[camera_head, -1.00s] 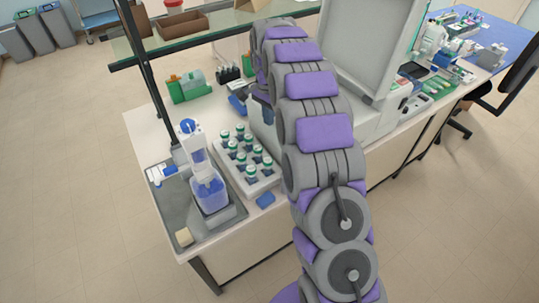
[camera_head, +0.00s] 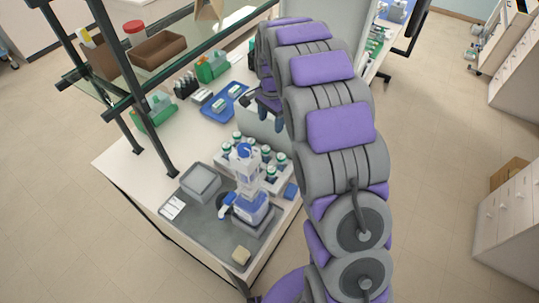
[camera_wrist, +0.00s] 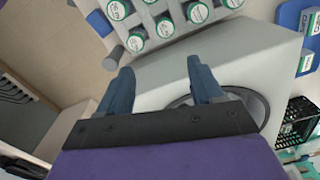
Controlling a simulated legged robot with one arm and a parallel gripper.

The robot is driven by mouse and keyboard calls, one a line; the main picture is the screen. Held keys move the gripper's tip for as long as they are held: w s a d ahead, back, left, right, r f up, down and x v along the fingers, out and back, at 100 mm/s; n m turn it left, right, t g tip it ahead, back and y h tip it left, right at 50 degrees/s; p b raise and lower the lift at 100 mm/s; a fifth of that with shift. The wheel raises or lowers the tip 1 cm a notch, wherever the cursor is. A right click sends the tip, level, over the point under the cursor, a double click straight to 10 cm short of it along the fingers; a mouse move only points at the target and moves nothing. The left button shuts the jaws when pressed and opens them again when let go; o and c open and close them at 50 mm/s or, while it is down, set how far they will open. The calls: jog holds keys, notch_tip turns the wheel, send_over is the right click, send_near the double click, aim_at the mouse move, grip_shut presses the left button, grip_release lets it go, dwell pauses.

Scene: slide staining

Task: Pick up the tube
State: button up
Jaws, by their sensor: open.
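Several tubes with green-and-white caps (camera_head: 270,172) stand in a pale rack on the bench, just behind a blue-and-white bottle. Which one is the tube of the task I cannot tell. In the wrist view, tube caps (camera_wrist: 156,27) line the top of the picture, beyond my fingertips. My gripper (camera_head: 268,112) is open and hangs above the bench behind the rack, partly covered by my arm. In the wrist view my gripper (camera_wrist: 160,72) has its two blue-grey fingers well apart, with nothing between them. They are over a pale machine, apart from the tubes.
The pale machine (camera_wrist: 248,50) has a round dark opening close to my right finger. The blue-and-white bottle (camera_head: 249,205) stands on a grey tray (camera_head: 190,228) in front of the rack. A blue tray (camera_head: 226,103) lies behind. A glass shelf (camera_head: 175,65) overhangs the bench's left side.

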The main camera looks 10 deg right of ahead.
send_near(266, 148)
jog(key=shift+s+a+f+b, duration=0.15)
jog(key=shift+s+a+b, duration=0.15)
jog(key=shift+s+a, duration=0.35)
jog(key=f, duration=0.7)
jog(key=shift+w+d+b, duration=0.25)
jog(key=shift+w+b, duration=0.1)
jog(key=shift+w, duration=0.05)
jog(key=f, duration=0.5)
jog(key=shift+w+d+f+b, duration=0.25)
jog(key=shift+d+f+b, duration=0.05)
jog(key=shift+f+b, duration=0.05)
jog(key=shift+r, duration=0.15)
jog(key=c, duration=1.1)
